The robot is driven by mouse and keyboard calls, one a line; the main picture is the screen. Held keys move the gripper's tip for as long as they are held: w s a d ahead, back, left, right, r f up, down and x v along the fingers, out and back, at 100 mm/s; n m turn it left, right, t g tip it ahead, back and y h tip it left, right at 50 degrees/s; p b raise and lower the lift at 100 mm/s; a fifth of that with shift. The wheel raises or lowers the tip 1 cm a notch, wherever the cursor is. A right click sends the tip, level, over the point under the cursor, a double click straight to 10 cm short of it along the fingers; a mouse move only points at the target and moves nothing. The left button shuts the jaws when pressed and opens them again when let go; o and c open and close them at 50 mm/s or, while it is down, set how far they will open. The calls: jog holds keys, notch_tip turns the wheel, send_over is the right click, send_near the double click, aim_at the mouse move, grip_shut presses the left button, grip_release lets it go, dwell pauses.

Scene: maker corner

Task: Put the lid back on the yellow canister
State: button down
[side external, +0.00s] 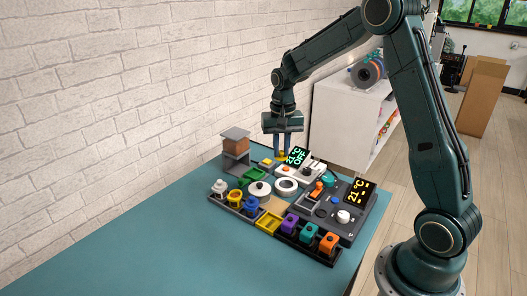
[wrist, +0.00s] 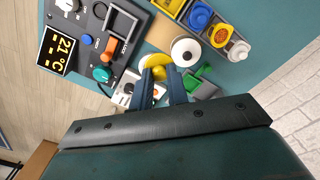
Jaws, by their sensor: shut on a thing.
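The yellow canister (side external: 235,198) stands in a dark rack at the left of the bench, between a white and a blue one. It also shows in the wrist view (wrist: 220,37), where its top looks open. My gripper (side external: 288,155) is above the far part of the bench, behind and to the right of the canister. It is shut on a small yellow piece (wrist: 156,74), which looks like the lid. The fingers hide part of this piece, and it is apart from the canister.
Two white round parts, one knobbed (side external: 259,188) and one ring-like (side external: 286,186), lie between gripper and rack. A grey stand with a brown block (side external: 236,144) is at the back left. A dark control panel (side external: 330,222) fills the right. The bench's front left is clear.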

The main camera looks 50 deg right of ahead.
jog(key=shift+w+a+f, duration=0.2)
jog(key=shift+w, duration=0.25)
jog(key=w+a+f+n, duration=0.2)
jog(key=w+a+f, duration=0.5)
jog(key=w, duration=0.4)
jog(key=shift+a, duration=0.35)
jog(key=shift+f, duration=0.2)
jog(key=shift+f, duration=3.05)
jog(key=shift+f, duration=0.2)
jog(key=c, duration=0.8)
grip_release()
jog(key=shift+r, duration=0.1)
